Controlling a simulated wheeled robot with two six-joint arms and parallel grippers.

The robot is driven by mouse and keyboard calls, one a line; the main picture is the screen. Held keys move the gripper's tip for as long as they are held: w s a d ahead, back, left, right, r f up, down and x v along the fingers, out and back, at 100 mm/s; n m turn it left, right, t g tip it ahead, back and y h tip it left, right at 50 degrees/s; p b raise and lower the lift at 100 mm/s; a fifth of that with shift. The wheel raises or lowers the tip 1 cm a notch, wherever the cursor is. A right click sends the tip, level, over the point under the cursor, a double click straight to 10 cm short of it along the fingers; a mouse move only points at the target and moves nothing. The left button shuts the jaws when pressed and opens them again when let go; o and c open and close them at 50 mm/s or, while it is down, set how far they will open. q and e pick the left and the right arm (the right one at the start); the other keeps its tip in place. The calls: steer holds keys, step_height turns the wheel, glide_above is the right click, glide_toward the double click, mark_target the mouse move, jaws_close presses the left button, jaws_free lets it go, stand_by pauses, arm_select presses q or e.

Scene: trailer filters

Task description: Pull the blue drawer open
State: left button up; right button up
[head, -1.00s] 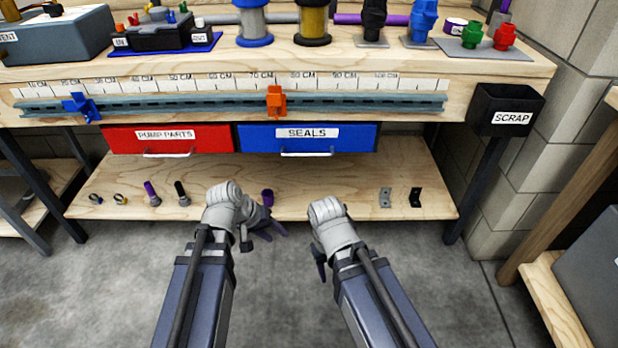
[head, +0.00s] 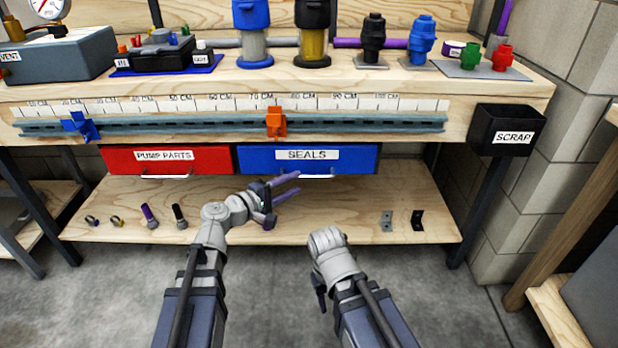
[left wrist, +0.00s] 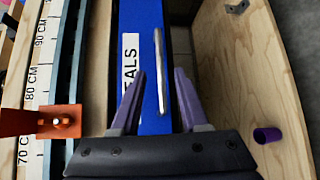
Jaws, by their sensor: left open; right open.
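The blue drawer (head: 355,160) labelled SEALS hangs under the bench top, its front level with the red drawer beside it. Its pale bar handle (head: 315,177) runs along the lower front. My left gripper (head: 298,182) is open, its purple fingers pointing right just below the left part of the handle. In the left wrist view the drawer front (left wrist: 152,20) and handle (left wrist: 159,70) lie ahead, with the handle between the open fingers in the picture. I cannot tell whether they touch it. My right gripper (head: 321,298) hangs low in front of the shelf, mostly hidden by its arm.
The red drawer (head: 190,160) is left of the blue one. An orange clamp (head: 276,123) sits on the rail above. A black scrap bin (head: 508,130) hangs at right.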

mark_target(309, 177)
arm_select(q)
steer(key=x, duration=0.6)
steer(key=shift+w+d+b, duration=0.1)
steer(key=shift+d+b, duration=0.15)
steer(key=shift+b, duration=0.15)
steer(key=shift+c, duration=0.2)
jaws_close()
stand_by(0.9)
